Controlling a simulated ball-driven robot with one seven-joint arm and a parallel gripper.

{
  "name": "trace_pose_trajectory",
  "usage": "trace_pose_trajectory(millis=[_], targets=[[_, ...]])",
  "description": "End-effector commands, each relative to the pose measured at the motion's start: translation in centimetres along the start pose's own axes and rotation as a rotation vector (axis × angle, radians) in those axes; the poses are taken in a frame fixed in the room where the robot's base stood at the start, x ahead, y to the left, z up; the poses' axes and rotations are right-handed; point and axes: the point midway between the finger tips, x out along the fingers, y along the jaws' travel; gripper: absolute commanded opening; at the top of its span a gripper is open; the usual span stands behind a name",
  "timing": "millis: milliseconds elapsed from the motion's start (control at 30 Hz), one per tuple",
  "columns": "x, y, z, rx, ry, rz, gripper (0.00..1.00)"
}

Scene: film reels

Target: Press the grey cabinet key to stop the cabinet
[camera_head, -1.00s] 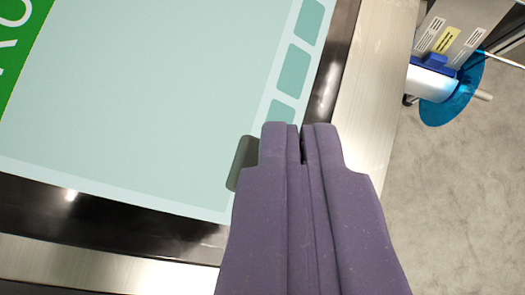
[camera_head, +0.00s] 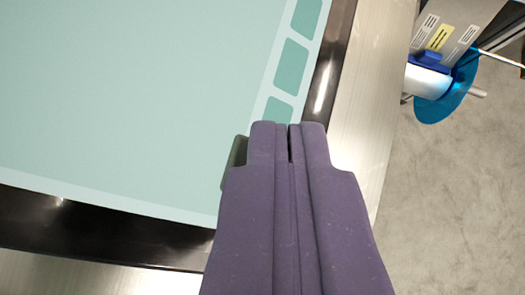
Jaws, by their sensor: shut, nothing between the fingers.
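My gripper (camera_head: 288,128) is shut and empty, pointing at the lower right corner of a pale teal screen panel (camera_head: 130,110). A column of teal rounded keys (camera_head: 291,66) runs down the screen's right edge. The lowest visible key (camera_head: 277,111) is partly hidden behind my fingertips. A dark grey-green rounded shape (camera_head: 235,155) shows just left of my fingers, partly covered by them. I cannot tell whether it is the grey key or a shadow. No key carries a readable label, and I cannot tell whether my fingertips touch the panel.
A black glossy border (camera_head: 85,225) and a brushed metal frame (camera_head: 365,100) surround the screen. At upper right, beyond the frame, a device (camera_head: 465,25) with labels holds a blue translucent disc (camera_head: 450,95). Bare grey floor (camera_head: 455,210) lies below it.

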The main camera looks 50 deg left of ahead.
Motion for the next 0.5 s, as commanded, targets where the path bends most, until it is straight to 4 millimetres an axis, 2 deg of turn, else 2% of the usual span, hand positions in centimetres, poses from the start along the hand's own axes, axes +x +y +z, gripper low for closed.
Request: trace_pose_trajectory(millis=[500], targets=[[-1.2, 0.8, -0.9, 0.0, 0.0, -0.001, 0.0]])
